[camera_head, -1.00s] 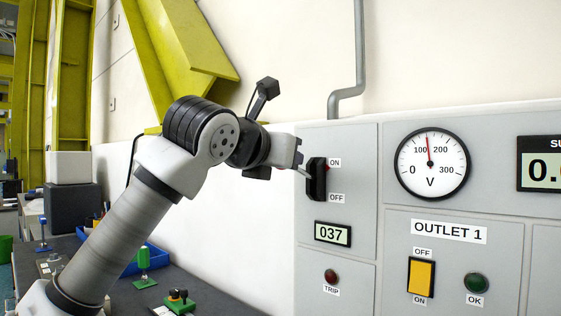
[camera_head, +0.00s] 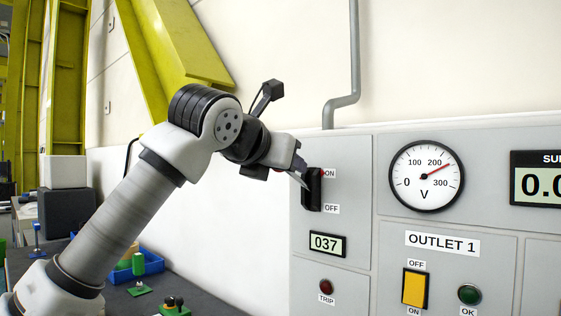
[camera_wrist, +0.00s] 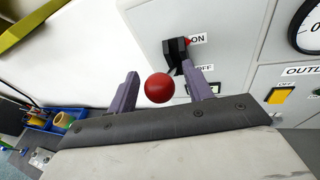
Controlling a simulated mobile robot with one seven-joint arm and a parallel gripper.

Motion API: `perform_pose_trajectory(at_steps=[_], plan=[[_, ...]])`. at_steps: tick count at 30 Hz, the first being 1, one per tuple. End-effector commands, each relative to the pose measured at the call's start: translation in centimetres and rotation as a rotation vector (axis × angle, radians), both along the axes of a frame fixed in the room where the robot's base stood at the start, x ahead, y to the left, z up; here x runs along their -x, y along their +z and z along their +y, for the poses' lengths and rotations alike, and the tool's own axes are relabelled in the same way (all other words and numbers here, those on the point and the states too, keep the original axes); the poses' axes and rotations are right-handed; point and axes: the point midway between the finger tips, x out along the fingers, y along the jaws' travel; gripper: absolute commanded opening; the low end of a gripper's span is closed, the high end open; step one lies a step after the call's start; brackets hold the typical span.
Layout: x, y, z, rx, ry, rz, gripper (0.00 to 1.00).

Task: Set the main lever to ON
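The main lever's black housing (camera_head: 313,190) is on the left grey panel, between an ON label above and an OFF label below. It also shows in the wrist view (camera_wrist: 175,52), with a small red part beside ON. A round red knob (camera_wrist: 159,88) stands out toward the wrist camera, between my gripper's fingers (camera_wrist: 158,92). The fingers are apart, with a visible gap on each side of the knob. In the head view my gripper (camera_head: 301,172) is at the housing's left side. The lever's shaft is mostly hidden, and I cannot tell its exact position.
A voltage dial (camera_head: 427,176) reads above 200. A 037 display (camera_head: 326,244) and a TRIP lamp (camera_head: 326,287) are below the lever. The yellow OUTLET 1 switch (camera_head: 414,288) is at the right. A blue bin (camera_head: 150,262) sits on the dark bench at the lower left.

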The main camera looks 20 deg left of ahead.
Motion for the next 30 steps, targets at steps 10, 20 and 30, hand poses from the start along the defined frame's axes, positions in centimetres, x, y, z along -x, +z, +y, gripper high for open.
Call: perform_pose_trajectory(at_steps=[10,20,30], plan=[[0.6,0.2,0.1,0.001,0.002,-0.001,0.50],[6.8,1.8,0.6,-0.002,0.004,-0.003,0.50],[12.5,3.3,1.0,0.000,0.001,0.000,0.50]])
